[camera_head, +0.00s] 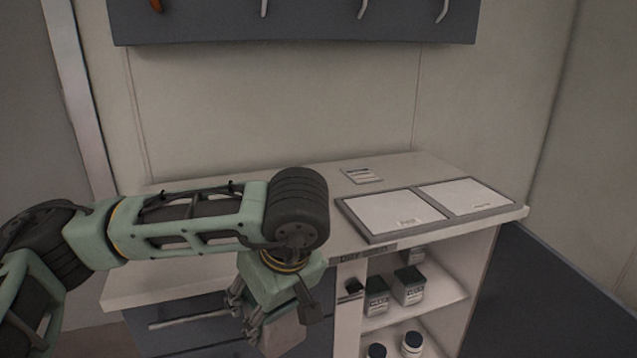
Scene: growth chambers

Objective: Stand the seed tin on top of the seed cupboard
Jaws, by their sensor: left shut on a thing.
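The seed cupboard (130,288) is a pale-topped unit against the wall, with grey drawers at left and open shelves at right. My left gripper (272,325) points down in front of its drawers, below the top's front edge. It is shut on a pale grey boxy thing (286,337), mostly hidden by the fingers; I cannot tell for sure that this is the seed tin. Two dark tins with white labels (376,298) (408,288) stand on the upper shelf. My right gripper is not in view.
A grey-framed pair of white panels (385,215) lies on the right of the top, with a small label card (362,176) behind. My left arm covers much of the top's left part. A hook rail (300,22) hangs above.

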